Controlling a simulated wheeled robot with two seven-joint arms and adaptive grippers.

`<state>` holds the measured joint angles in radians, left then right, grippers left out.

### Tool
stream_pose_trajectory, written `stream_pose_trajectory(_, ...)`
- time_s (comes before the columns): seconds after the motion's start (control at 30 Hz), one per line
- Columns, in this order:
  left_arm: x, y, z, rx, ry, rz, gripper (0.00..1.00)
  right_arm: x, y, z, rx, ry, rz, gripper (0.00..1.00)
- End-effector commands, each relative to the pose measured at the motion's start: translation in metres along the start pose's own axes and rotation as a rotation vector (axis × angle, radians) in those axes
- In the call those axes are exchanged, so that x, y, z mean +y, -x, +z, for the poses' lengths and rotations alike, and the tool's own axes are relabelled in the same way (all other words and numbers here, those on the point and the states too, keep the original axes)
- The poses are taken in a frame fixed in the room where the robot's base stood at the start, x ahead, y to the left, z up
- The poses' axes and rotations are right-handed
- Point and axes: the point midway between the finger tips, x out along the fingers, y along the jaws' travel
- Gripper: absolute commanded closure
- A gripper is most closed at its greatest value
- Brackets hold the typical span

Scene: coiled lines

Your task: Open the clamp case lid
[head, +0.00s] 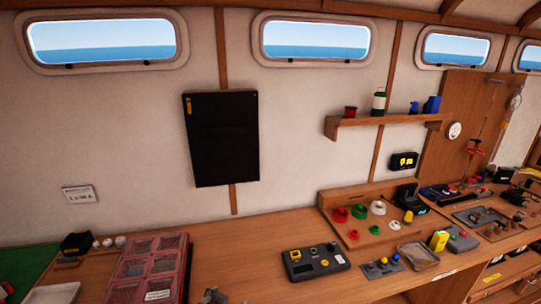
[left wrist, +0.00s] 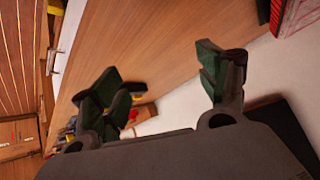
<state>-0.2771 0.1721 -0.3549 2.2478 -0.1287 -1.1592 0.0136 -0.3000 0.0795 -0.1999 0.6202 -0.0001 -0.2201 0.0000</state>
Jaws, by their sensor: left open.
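A red case (head: 150,268) with several compartments and a pale label stands on the bench at the lower left of the head view. It looks like the clamp case, but I cannot read its label. Its top looks flat and closed; the lid's edge is not clear. A red corner (left wrist: 298,16), likely of this case, shows at the upper right of the left wrist view. My left gripper (left wrist: 155,78) is open and empty, its green-padded fingers apart above the bench and away from the red corner. My right gripper is not seen.
A green mat (head: 28,268) and a small black box (head: 76,243) lie left of the case. A tray of coloured rings (head: 350,228) stands farther right.

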Motion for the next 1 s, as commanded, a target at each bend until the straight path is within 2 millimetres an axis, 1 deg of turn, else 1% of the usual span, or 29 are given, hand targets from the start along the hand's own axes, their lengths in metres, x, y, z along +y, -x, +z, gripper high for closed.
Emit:
stream_pose_trajectory(0.03,-0.004,0.006,0.016,-0.043,0.024,0.002,0.25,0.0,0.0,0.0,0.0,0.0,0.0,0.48)
stream_pose_trajectory(0.2,-0.016,0.029,0.064,-0.186,0.093,0.01,0.25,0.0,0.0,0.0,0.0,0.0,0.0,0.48)
stream_pose_trajectory(0.3,-0.021,0.043,0.088,-0.259,0.126,0.015,0.25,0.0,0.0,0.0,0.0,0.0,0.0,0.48)
stream_pose_trajectory(0.4,-0.024,0.054,0.105,-0.31,0.148,0.019,0.25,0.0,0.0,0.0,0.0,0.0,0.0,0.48)
stream_pose_trajectory(0.6,-0.028,0.071,0.129,-0.387,0.178,0.024,0.25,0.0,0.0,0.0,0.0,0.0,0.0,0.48)
stream_pose_trajectory(0.8,-0.03,0.086,0.147,-0.445,0.201,0.029,0.25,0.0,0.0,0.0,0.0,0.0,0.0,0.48)
stream_pose_trajectory(0.97,-0.032,0.097,0.159,-0.484,0.216,0.031,0.25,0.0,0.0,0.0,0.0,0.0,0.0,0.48)
stream_pose_trajectory(1.0,-0.031,0.093,0.161,-0.486,0.216,0.032,0.25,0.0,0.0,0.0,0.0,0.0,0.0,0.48)
